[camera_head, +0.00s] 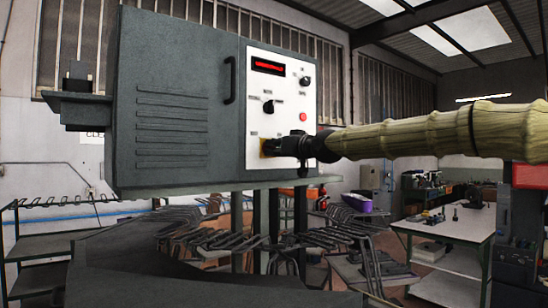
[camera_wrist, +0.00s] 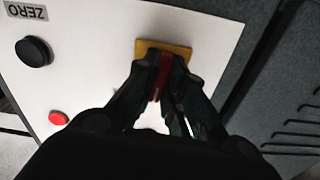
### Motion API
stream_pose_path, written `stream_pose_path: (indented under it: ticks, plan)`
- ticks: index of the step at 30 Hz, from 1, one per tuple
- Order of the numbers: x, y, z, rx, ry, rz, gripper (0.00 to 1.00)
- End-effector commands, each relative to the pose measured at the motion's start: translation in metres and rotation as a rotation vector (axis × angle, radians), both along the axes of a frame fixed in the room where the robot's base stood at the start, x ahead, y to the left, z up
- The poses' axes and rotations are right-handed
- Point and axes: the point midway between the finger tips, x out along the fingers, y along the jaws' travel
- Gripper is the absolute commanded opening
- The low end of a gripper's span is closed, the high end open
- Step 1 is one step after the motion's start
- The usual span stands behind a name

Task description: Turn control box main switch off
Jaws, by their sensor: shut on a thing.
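The control box (camera_head: 175,100) is a dark grey cabinet with a white front panel (camera_head: 282,75). The main switch is a red handle on a yellow plate at the panel's lower left; the yellow plate's edge (camera_head: 264,148) shows beside my gripper (camera_head: 278,147) in the head view. In the wrist view my gripper (camera_wrist: 172,68) is shut on the red handle (camera_wrist: 161,78), in front of the yellow plate (camera_wrist: 179,47). The fingers hide part of the switch, and its exact turn angle is hard to tell.
The panel also carries a lit red display (camera_head: 268,66), black knobs (camera_head: 268,106) and a red button (camera_head: 303,117), which shows in the wrist view too (camera_wrist: 58,118). Below stand dark racks (camera_head: 210,240). A white-topped table (camera_head: 455,222) stands to the right.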

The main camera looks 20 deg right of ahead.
Motion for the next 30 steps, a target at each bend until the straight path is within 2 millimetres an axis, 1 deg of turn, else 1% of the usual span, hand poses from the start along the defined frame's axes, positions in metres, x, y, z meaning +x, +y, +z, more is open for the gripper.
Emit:
stream_pose_path:
  ticks: [1,18,24,30]
  plan:
    - [0.0002,-0.0006,-0.0049,-0.041,-0.011,-0.001,0.00]
    - [0.0005,-0.0010,-0.0024,-0.542,-0.192,0.001,0.00]
    - [0.0005,-0.0010,-0.0023,-0.686,-0.244,0.001,0.00]
    - [0.0005,-0.0008,-0.0026,-0.787,-0.281,0.002,0.00]
